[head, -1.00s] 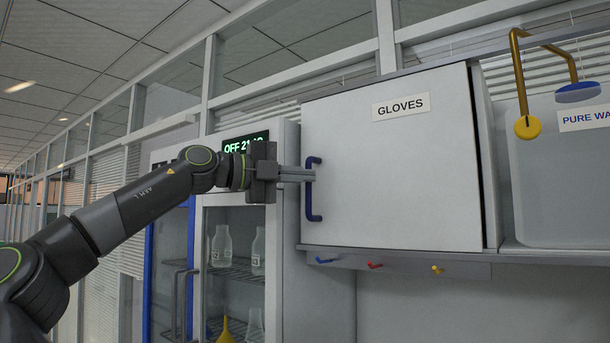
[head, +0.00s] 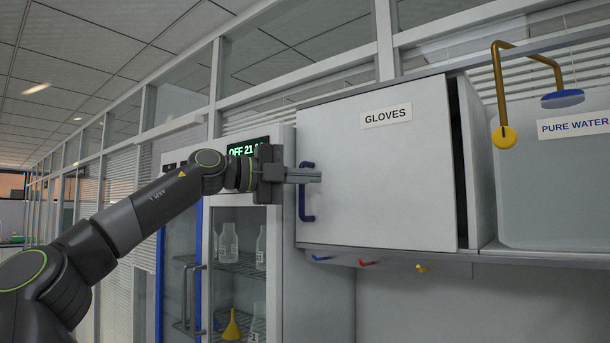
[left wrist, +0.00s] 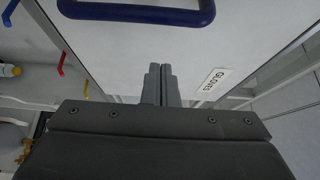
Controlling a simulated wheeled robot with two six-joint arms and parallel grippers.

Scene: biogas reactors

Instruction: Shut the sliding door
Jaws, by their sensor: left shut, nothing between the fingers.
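The white door labelled GLOVES (head: 385,180) is the front of the wall cabinet. A dark gap shows between its right edge and the cabinet's side. Its blue handle (head: 306,192) is at its left edge; the handle also shows at the top of the left wrist view (left wrist: 140,12). My left gripper (head: 318,175) is shut and empty. In the head view its fingers cross in front of the handle's upper part. In the left wrist view the fingers (left wrist: 163,68) point at the door, apart from the handle in the picture. Contact cannot be told. My right gripper is out of view.
A glass-fronted cabinet (head: 240,285) with flasks and a yellow funnel stands at left below my arm. Coloured hooks (head: 368,263) hang under the door. A PURE WATER tank (head: 560,190) with a brass-coloured tap (head: 503,136) stands at right.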

